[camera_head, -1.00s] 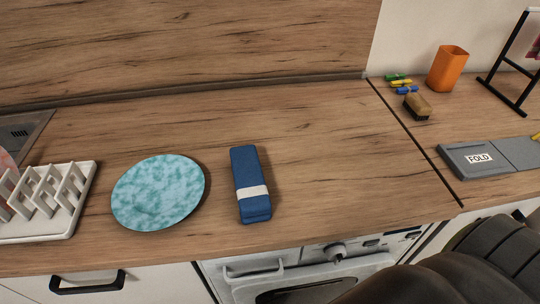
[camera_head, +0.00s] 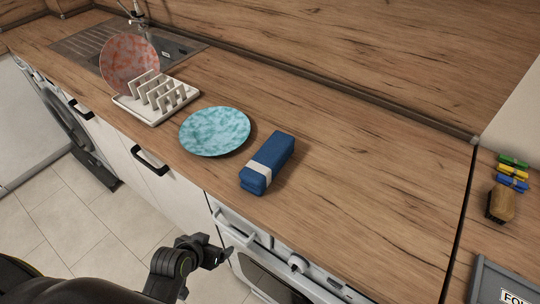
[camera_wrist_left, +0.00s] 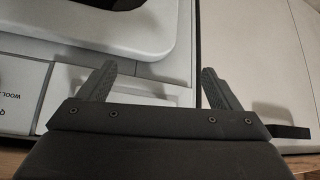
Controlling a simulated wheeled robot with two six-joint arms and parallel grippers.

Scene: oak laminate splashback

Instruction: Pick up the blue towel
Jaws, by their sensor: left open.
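The blue towel (camera_head: 276,154) lies folded into a long bundle on the wooden counter, with a white band around its near part. It is just right of a teal mottled plate (camera_head: 215,131), with a small gap between them. My left gripper (camera_head: 222,256) is low in front of the counter, by the oven, apart from the towel. In the left wrist view its two fingers (camera_wrist_left: 158,88) are spread with nothing between them. The towel does not show in that view. My right gripper is not in view.
A white dish rack (camera_head: 157,106) and a reddish plate (camera_head: 130,64) stand left, near the sink (camera_head: 165,48). An oven (camera_head: 262,275) is below the counter edge. A brush (camera_head: 501,202) and clips are at right. The counter right of the towel is clear.

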